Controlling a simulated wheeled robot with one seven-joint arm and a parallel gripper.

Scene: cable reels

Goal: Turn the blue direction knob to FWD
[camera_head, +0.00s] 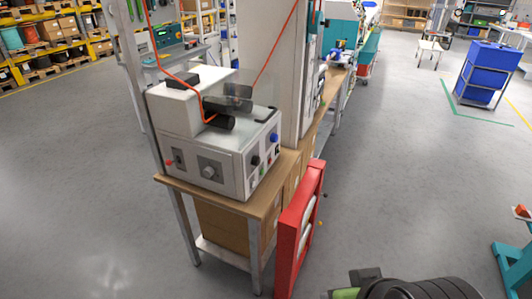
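The blue knob (274,137) is on the right-hand face of a white machine (225,158), near its upper right corner. A black knob (255,160) sits to the left of it and lower on the same face. The direction marking and the way the blue knob points are too small to read. My gripper is not in view, so its state and its distance from the knob do not show.
The machine stands on a wooden-topped bench (175,183). A red frame (298,230) leans beside the bench on the right. A dark ribbed shape (420,289) is cut off at the bottom edge. Orange cable runs above the machine. Grey floor (370,180) is open to the right.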

